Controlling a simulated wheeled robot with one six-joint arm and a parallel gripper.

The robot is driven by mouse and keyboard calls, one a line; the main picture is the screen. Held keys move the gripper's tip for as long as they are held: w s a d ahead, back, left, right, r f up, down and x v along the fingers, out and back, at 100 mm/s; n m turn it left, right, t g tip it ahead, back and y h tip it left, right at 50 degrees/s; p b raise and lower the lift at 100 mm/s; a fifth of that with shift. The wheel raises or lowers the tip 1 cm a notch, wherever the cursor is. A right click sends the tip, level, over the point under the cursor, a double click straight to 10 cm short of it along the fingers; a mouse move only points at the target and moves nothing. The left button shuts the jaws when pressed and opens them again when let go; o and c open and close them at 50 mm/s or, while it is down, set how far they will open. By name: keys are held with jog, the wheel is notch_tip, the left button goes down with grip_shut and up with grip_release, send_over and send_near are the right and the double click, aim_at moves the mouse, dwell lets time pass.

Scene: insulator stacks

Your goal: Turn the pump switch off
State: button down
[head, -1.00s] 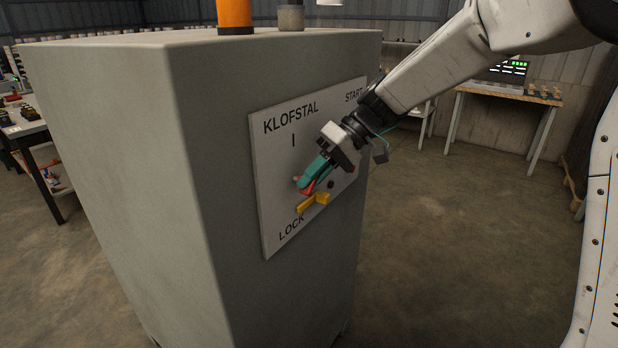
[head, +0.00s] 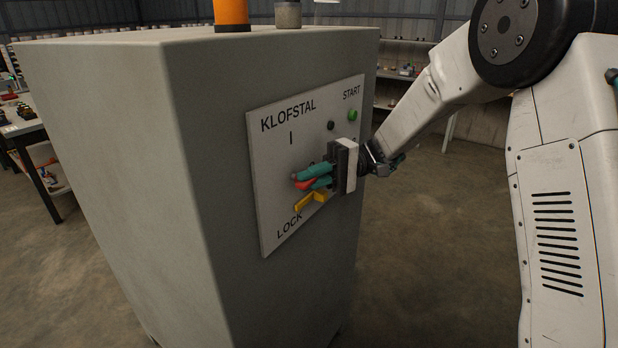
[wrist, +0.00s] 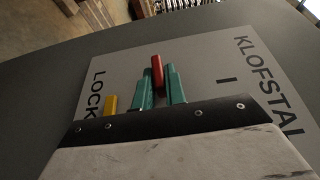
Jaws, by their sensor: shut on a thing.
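The pump switch is a red handle (head: 305,184) on the light grey panel (head: 270,150) of the cabinet, below the "I" mark. My gripper (head: 312,177) has teal fingers, one on each side of the red handle, and is shut on it. In the wrist view the red handle (wrist: 157,72) stands between the two teal fingers (wrist: 159,88). A yellow lock piece (head: 311,201) sits just below the fingers, near the "LOCK" label, and also shows in the wrist view (wrist: 111,103). The handle's base is hidden by my gripper.
A green START button (head: 352,115) and a dark round knob (head: 331,125) are at the panel's upper right. An orange cylinder (head: 231,14) and a grey one (head: 288,14) stand on the cabinet (head: 100,130). The floor to its right is clear.

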jog(key=shift+y, duration=0.3)
jog(key=c, duration=1.5)
grip_release()
jog(key=v, duration=0.8)
